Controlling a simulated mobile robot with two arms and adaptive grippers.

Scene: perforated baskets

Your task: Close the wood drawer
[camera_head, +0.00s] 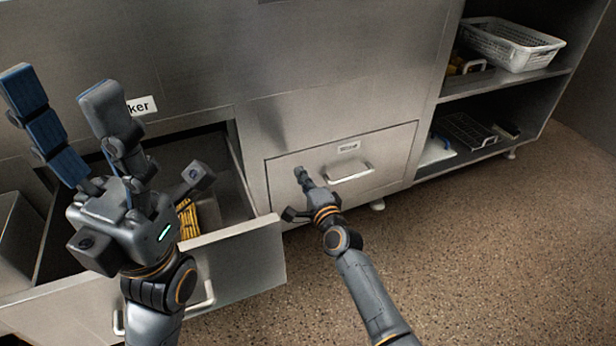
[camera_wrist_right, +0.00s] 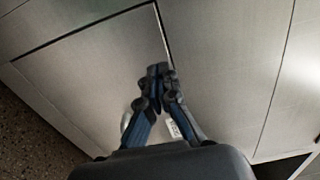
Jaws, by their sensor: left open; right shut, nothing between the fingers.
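The wood drawer (camera_head: 390,155) is the lower drawer in the middle of the head view, with a bar handle (camera_head: 348,172) and a small label (camera_head: 348,147) that is hard to read. Its front looks flush or nearly flush with the cabinet. In the right wrist view, the drawer front (camera_wrist_right: 95,70) has a dark seam along its edge. My right gripper (camera_head: 301,172) is shut and empty, its fingertips at the front's upper left part; contact is unclear. It also shows in the wrist view (camera_wrist_right: 158,72). My left gripper (camera_head: 66,92) is open and empty, raised above the left drawer.
Another drawer (camera_head: 245,255) stands pulled out at the left, with yellow items (camera_head: 187,218) inside; my left arm partly hides it. Open shelves (camera_head: 520,78) at the right hold a white basket (camera_head: 508,45) and a dark rack (camera_head: 465,130). The speckled floor in front is clear.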

